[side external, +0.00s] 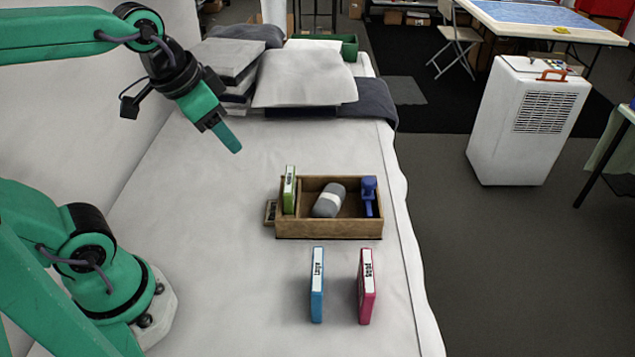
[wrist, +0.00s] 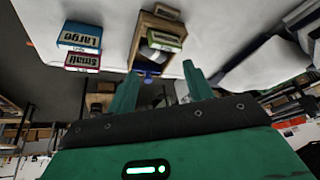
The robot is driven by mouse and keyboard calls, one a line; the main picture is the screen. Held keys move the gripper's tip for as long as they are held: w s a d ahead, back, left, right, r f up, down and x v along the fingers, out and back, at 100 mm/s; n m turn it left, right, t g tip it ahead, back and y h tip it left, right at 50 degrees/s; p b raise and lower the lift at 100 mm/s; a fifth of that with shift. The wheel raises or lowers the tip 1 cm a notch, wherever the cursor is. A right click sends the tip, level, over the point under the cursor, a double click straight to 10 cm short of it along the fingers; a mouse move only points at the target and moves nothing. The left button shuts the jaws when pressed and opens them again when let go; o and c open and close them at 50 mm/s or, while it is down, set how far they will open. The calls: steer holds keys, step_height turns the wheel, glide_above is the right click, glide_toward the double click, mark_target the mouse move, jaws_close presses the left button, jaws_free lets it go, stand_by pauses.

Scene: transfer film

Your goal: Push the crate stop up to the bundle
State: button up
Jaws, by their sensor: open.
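The wooden crate (side external: 330,229) stands on the white-covered surface. Inside, the grey bundle (side external: 326,204) with a white band lies near the middle. A blue upright piece, apparently the crate stop (side external: 369,194), is at the crate's right end, with a gap between it and the bundle. A green labelled case (side external: 290,190) stands at the left end. My gripper (side external: 231,143) is in the air, up and left of the crate, apart from everything. In the wrist view its two fingers (wrist: 162,84) are spread and empty; the blue stop (wrist: 151,76) shows between them, and the bundle is partly hidden.
A blue case marked Large (side external: 317,284) and a red case marked Small (side external: 366,286) stand in front of the crate. Folded cloths and pillows (side external: 305,75) lie at the back.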

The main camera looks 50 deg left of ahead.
steer(key=w+d+r+m+g, duration=0.15)
steer(key=w+m, duration=0.25)
steer(key=w, duration=0.4)
steer(key=m+g, duration=0.4)
steer(key=m, duration=0.7)
glide_above(369, 180)
steer(key=shift+t, duration=0.25)
step_height(369, 180, down, 11)
steer(key=shift+s+a+r, duration=0.1)
steer(key=shift+a, duration=0.05)
steer(key=shift+w+f+m, duration=0.2)
steer(key=shift+f+m, duration=0.1)
steer(key=shift+m, duration=0.1)
steer(key=shift+f, duration=3.9)
